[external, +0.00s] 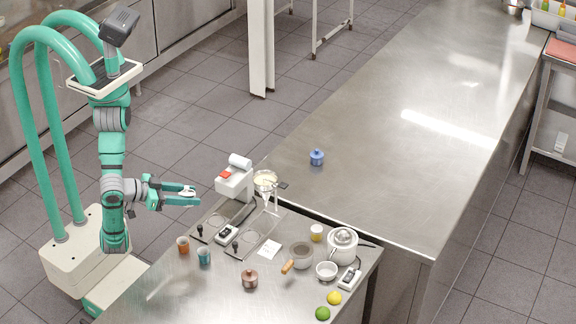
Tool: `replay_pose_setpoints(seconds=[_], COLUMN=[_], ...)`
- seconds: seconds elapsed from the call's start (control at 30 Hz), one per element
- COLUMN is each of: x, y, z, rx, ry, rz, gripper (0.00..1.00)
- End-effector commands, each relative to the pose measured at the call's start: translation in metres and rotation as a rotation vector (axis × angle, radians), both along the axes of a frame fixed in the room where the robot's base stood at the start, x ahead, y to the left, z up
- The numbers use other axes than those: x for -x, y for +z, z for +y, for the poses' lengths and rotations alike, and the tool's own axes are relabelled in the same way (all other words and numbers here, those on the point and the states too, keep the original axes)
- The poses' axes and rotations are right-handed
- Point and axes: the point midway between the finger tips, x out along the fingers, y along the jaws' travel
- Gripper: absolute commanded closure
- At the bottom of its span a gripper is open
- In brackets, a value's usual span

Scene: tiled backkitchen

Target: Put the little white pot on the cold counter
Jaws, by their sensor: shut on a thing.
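My gripper (194,195) is at the left, off the left edge of the near counter and above the floor. It is shut on a small white thing (187,191), which looks like the little white pot; the fingers hide much of it. A long bare steel counter (385,130), perhaps the cold counter, runs from the centre to the upper right. A small blue lidded pot (317,157) stands on its near left part.
The near steel counter (165,290) holds a white machine (235,183), a funnel on a stand (265,180), a brown pot (250,279), cups, a juicer (342,245), a white bowl (326,271) and fruit. The long counter is mostly free. A gap separates the counters.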

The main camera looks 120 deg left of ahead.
Motion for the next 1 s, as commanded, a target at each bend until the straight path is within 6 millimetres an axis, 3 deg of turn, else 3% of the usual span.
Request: replay_pose_setpoints(seconds=[0.3,0.57,0.77,1.0], x=[0.0,-0.022,-0.046,-0.084], y=[0.032,0.023,0.016,0.006], z=[0.0,0.021,0.047,0.1], rx=[0.002,-0.002,-0.002,-0.002], ry=[0.001,-0.018,-0.046,-0.101], rz=[-0.002,0.0,0.001,0.001], gripper=[0.87,0.87,0.87,0.87])
